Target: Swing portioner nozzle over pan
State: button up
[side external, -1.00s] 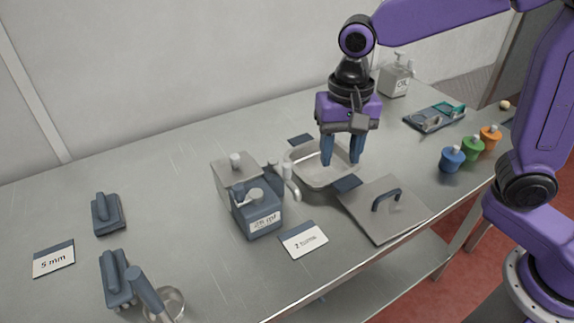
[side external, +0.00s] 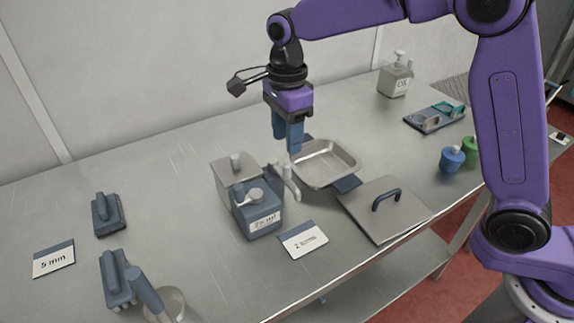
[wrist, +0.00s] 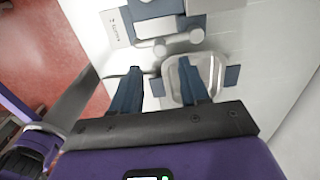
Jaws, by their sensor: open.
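The portioner (side external: 262,217) is a dark blue box labelled 25 ml with a steel hopper (side external: 236,174) behind it. Its pale grey nozzle (side external: 290,184) stands at its right side, beside the pan's left edge. The shallow steel pan (side external: 328,170) is empty. My gripper (side external: 290,147) is open and empty, pointing down above the nozzle's far side and the pan's left end. In the wrist view my fingers (wrist: 158,70) are spread apart. One finger covers part of the pan (wrist: 212,72); the portioner (wrist: 155,8) is at the top.
A flat steel lid (side external: 370,212) with a dark handle lies right of a printed card (side external: 303,240). A 5 mm card (side external: 54,259) and dark blue tools (side external: 107,212) lie at the left. Colored bottles (side external: 452,158) stand at the right. The table behind the portioner is clear.

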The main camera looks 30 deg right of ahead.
aim_at(287, 164)
jog(key=shift+f, duration=4.05)
jog(key=shift+f, duration=0.15)
jog(key=c, duration=0.6)
jog(key=shift+o, duration=0.2)
jog(key=w+d, duration=0.2)
jog(key=d, duration=0.1)
jog(key=w+d, duration=0.3)
jog(key=shift+w+d, duration=0.1)
jog(key=shift+w, duration=0.4)
jog(key=o, duration=0.6)
jog(key=shift+c, duration=0.2)
